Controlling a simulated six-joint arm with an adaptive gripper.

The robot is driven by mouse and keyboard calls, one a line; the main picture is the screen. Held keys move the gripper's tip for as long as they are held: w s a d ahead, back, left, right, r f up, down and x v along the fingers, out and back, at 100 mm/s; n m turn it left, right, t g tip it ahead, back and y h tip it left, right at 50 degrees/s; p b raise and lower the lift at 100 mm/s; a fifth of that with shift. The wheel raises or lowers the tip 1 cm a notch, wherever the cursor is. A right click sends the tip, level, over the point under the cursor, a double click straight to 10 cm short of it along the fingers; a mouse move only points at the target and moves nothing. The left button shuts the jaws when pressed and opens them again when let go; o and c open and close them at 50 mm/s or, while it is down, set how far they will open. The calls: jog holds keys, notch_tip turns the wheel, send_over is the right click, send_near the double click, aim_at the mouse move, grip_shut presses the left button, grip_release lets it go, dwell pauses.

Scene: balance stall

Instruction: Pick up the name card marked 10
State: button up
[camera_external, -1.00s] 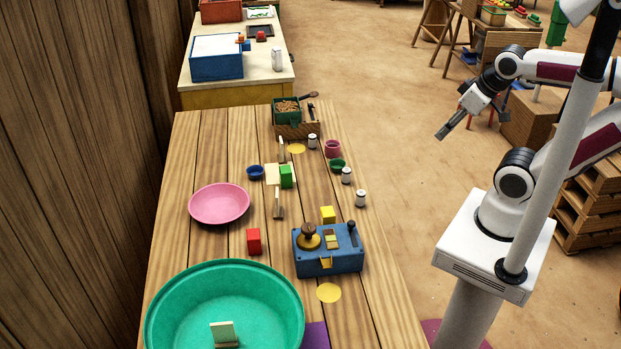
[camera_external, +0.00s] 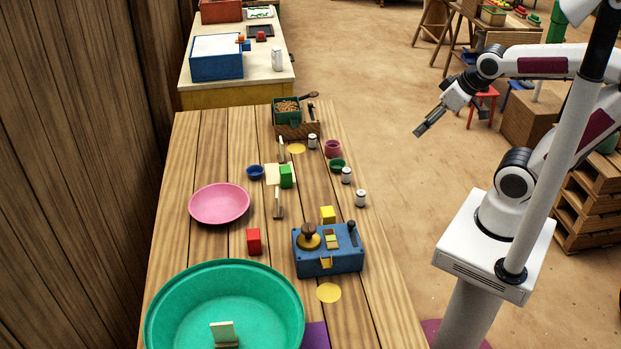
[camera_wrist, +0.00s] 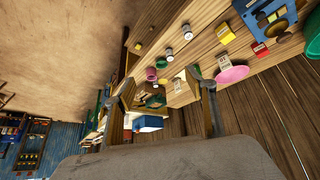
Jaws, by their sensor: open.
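Small cream name cards on wooden stands are on the plank table. One card (camera_external: 278,203) stands right of the pink plate, another (camera_external: 282,151) stands farther back, and a third (camera_external: 224,332) stands in the green basin. In the wrist view, one card (camera_wrist: 223,62) shows beside the pink plate and another (camera_wrist: 181,86) shows farther along; both bear dark marks too small to read. I cannot tell which is marked 10. My gripper (camera_external: 422,131) is open and empty, in the air right of the table. Its two fingers (camera_wrist: 158,85) are spread in the wrist view.
The table (camera_external: 180,270) also holds a pink plate (camera_external: 219,203), green basin (camera_external: 170,292), blue device (camera_external: 330,263), red block (camera_external: 254,241), yellow block (camera_external: 328,214), green block (camera_external: 286,176) and several small jars. A wooden wall is left; air above the table is clear.

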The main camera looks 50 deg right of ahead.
jog(key=w+a+f+n+t+y, duration=0.1)
jog(key=w+a+f, duration=0.2)
jog(key=w, duration=0.4)
jog(key=w+a+f+n+t, duration=0.1)
jog(key=w+a+f, duration=0.1)
jog(key=w, duration=0.5)
jog(key=w+a+f+n+t+y, duration=0.1)
jog(key=w+a+f+n, duration=0.15)
jog(key=w, duration=0.55)
jog(key=n+t+y, duration=0.1)
jog(key=n+y, duration=0.2)
jog(key=y, duration=0.3)
send_near(278, 210)
jog(key=w, duration=0.1)
jog(key=w+d, duration=0.1)
jog(key=w, duration=0.1)
jog(key=shift+w+d+r+m, duration=0.2)
jog(key=shift+w+m, duration=0.05)
jog(key=shift+s+a+f+y, duration=0.15)
jog(key=shift+a+f+y, duration=0.15)
jog(key=shift+a+f, duration=0.1)
jog(key=shift+x, duration=1.25)
